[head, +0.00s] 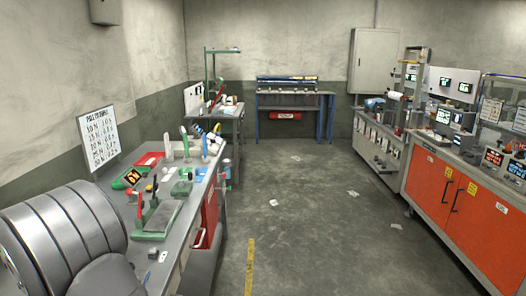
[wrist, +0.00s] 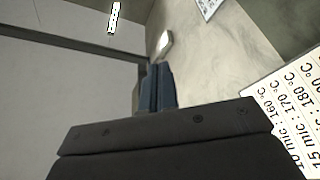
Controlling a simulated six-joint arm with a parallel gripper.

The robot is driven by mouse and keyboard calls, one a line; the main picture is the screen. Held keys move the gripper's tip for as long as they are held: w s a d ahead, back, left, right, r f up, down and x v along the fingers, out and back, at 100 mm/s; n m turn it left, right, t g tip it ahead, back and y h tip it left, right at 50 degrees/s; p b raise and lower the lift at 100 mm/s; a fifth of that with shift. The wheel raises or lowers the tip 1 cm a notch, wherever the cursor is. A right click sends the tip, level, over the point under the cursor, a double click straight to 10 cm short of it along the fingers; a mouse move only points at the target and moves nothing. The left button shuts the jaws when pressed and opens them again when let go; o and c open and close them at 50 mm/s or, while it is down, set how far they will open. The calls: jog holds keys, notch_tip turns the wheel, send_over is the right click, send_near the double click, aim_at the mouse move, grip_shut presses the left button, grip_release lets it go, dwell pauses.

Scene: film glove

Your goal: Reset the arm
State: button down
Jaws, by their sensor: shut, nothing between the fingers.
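My gripper (wrist: 156,90) shows in the wrist view, its two dark blue fingers closed together with nothing between them. It points at a pale wall and touches nothing that I can see. The wide dark housing fills the bottom of that view. A white sign with black printed lines (wrist: 291,108) is at the right of the wrist view; a sign with printed lines (head: 99,137) also hangs on the left wall in the head view. I cannot make out my gripper in the head view.
A left workbench (head: 181,238) carries green-based tools and small devices. A blue-legged bench (head: 291,108) stands at the back wall, beside a grey cabinet (head: 374,62). Orange cabinets (head: 436,191) with instruments on top line the right. The concrete floor (head: 320,240) between is open, with scattered papers.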

jog(key=a+r+n+g+y, duration=0.1)
jog(key=a+r+n+g, duration=0.1)
jog(key=a+n, duration=0.5)
jog(key=shift+a+n+y, duration=0.3)
jog(key=shift+a+n, duration=0.1)
jog(key=shift+a, duration=0.8)
